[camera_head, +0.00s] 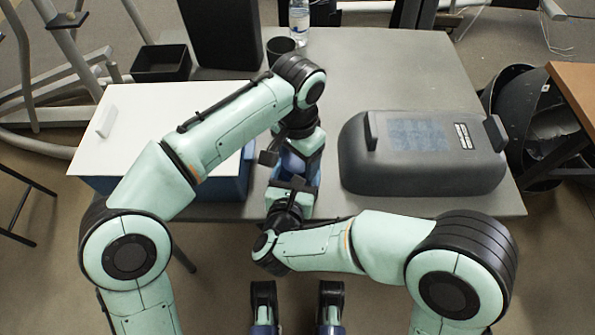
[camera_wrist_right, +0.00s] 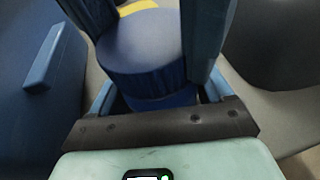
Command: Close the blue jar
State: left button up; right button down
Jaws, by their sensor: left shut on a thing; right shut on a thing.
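The blue jar (camera_head: 292,163) is between my two grippers in the head view, mostly hidden by them. In the right wrist view, a blue round piece of it (camera_wrist_right: 140,55) with a ribbed dark side sits between my right fingers. I cannot tell whether this is the lid or the body. My left gripper (camera_head: 283,160) reaches in from above and is shut on part of the jar; its grip is mostly hidden. My right gripper (camera_head: 291,187) comes from the front and is shut on the jar. It also shows in the right wrist view (camera_wrist_right: 152,45).
A blue box with a white lid (camera_head: 140,115) stands at left on the grey table (camera_head: 400,70). A dark grey case (camera_head: 425,150) stands at right. A black cup (camera_head: 280,48), a bottle (camera_head: 299,20) and a black bin (camera_head: 161,62) are behind. The back right of the table is clear.

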pick_arm(q)
jog(key=m, duration=0.3)
jog(key=shift+m, duration=0.4)
jog(key=o, duration=1.2)
jog(key=shift+s+d, duration=0.1)
jog(key=shift+c, duration=0.2)
jog(key=shift+r, duration=2.25)
jog(key=shift+c, duration=0.4)
